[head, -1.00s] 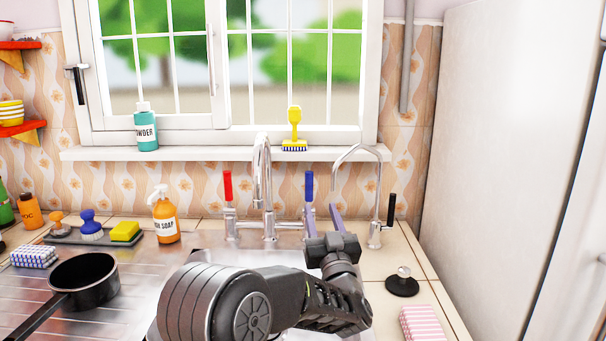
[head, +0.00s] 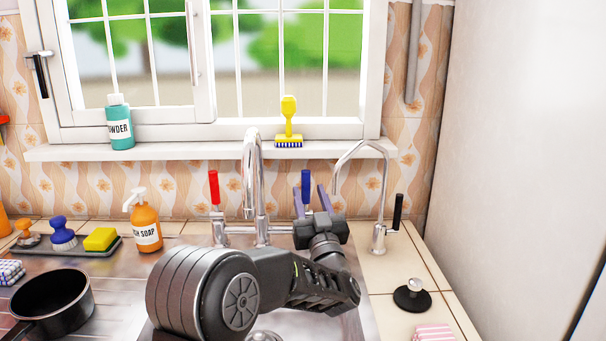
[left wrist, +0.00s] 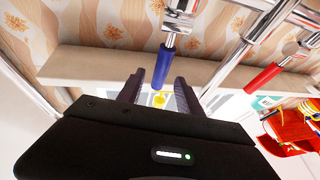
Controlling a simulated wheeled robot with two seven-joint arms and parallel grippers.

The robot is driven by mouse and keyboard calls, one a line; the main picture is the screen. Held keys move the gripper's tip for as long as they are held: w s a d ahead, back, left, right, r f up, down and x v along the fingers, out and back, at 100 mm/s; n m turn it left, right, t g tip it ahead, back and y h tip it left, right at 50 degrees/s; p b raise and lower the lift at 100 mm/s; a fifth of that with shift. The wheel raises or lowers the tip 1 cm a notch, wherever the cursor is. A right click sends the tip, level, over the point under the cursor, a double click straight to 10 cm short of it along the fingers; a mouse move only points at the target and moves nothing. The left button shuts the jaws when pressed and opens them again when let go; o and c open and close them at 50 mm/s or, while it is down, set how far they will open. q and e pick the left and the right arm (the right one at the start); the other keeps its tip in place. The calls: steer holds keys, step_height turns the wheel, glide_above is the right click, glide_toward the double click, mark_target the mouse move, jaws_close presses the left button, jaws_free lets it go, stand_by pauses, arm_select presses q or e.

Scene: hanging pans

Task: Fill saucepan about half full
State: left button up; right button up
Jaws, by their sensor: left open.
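The black saucepan (head: 78,300) stands on the steel drainboard at the lower left; its inside looks dark, and I cannot make out any water. The tall chrome faucet (head: 252,180) rises behind the sink, with a red handle (head: 213,187) on its left and a blue handle (head: 306,184) on its right. My left gripper (head: 310,195) is open at the blue handle. In the left wrist view the blue handle (left wrist: 163,68) reaches down between the two spread fingers, without clear contact. My right gripper is not in view.
A thinner chrome tap (head: 384,190) with a black lever stands to the right. A black sink plug (head: 412,297) lies on the right counter. An orange soap bottle (head: 146,226) and a tray with brushes and a yellow sponge (head: 101,239) stand left. My left arm hides much of the sink.

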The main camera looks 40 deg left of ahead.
mark_target(303, 174)
arm_select(q)
steer(key=p+x, duration=0.1)
steer(key=x, duration=0.6)
steer(key=shift+w+a+r, duration=0.1)
steer(key=shift+w+a, duration=0.05)
steer(key=shift+w, duration=0.05)
steer(key=shift+c, duration=0.3)
jaws_close()
stand_by(0.9)
